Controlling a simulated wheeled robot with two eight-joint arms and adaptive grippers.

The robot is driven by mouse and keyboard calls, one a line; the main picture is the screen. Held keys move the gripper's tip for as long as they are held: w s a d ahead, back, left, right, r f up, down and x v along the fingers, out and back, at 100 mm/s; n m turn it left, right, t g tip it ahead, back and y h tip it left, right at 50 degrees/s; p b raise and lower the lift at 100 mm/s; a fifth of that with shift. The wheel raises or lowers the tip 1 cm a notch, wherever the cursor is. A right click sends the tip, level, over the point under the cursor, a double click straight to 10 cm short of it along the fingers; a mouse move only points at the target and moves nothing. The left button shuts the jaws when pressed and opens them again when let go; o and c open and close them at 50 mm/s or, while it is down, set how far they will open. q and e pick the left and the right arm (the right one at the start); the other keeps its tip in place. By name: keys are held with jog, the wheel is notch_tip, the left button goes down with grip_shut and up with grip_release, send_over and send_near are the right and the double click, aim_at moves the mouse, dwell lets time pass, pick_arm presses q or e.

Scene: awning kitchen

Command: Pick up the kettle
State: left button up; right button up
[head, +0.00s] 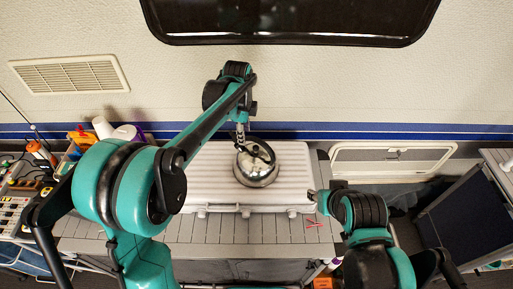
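The kettle (258,172) is shiny metal with a dark handle. It is on the white ridged top of a case-like unit (207,165) on the counter. My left gripper (241,142) points down at the back left of the kettle's handle. Its fingers overlap the handle in the picture, and whether they grip it is too small to tell. My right gripper (316,196) is off to the right of the white unit, apart from the kettle. Its fingers are small and partly hidden by its wrist.
The grey slatted counter (130,232) has free room in front of the white unit. A small red item (314,222) lies at its right. Bottles and a caddy crowd the left, including a white cup (125,133). The wall with a dark window (290,18) stands behind.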

aim_at(257, 140)
pick_arm(q)
jog(key=w+d+m+p, duration=0.1)
jog(key=w+d+m+g+p, duration=0.1)
jog(key=w+d+m+p, duration=0.1)
jog(key=shift+w+d+r+m+p, duration=0.2)
jog(key=shift+w+m+p, duration=0.05)
jog(key=shift+m+p, duration=0.05)
jog(key=shift+d+f, duration=0.2)
jog(key=shift+f+m, duration=0.3)
jog(key=shift+f, duration=0.05)
jog(key=f, duration=0.7)
jog(key=shift+s+d+f+p, duration=0.1)
jog(key=shift+s+d+p, duration=0.15)
jog(key=shift+p, duration=0.15)
grip_shut()
pick_arm(e)
notch_tip(257, 140, up, 6)
